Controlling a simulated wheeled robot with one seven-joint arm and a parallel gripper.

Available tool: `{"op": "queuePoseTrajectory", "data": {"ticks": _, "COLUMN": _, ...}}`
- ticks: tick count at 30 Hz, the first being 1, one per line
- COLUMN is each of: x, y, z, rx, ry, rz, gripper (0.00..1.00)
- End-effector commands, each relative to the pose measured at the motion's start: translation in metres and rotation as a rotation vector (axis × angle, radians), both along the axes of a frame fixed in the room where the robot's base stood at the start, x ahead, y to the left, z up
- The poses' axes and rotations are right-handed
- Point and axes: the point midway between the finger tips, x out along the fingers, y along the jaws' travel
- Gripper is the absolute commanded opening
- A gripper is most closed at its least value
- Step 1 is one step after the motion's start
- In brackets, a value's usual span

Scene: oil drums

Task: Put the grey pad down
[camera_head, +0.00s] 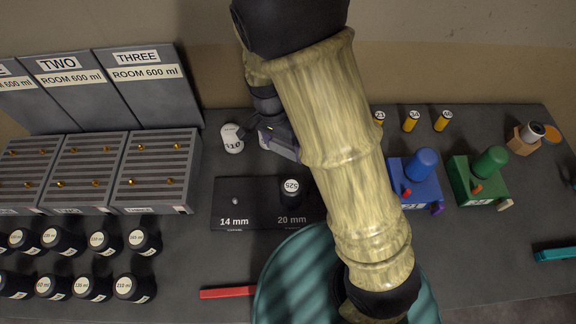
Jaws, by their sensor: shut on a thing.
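My gripper (272,128) is above the back part of the dark table, partly hidden behind my arm. It is shut on a small grey pad (286,150), which shows just below the fingers. The pad looks tilted, and I cannot tell whether it touches the table. A black board (258,223) marked "14 mm" and "20 mm" lies in front of it. A black drum labelled 525 (291,190) stands on the "20 mm" side. A small pale peg or hole shows on the "14 mm" side.
A white-topped drum (232,138) stands just left of my gripper. Ribbed grey racks (155,172) and several black drums (145,241) fill the left. Blue (415,180) and green (482,177) devices stand right of my arm. A red bar (228,292) lies in front.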

Motion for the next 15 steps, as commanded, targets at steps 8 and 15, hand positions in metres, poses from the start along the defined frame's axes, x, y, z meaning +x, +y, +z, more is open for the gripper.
{"op": "queuePoseTrajectory", "data": {"ticks": 8, "x": -0.001, "y": 0.001, "z": -0.013, "rx": -0.002, "ry": 0.004, "rz": 0.004, "gripper": 0.63}}
{"op": "queuePoseTrajectory", "data": {"ticks": 15, "x": -0.001, "y": -0.002, "z": -0.051, "rx": -0.002, "ry": 0.003, "rz": -0.004, "gripper": 0.63}}
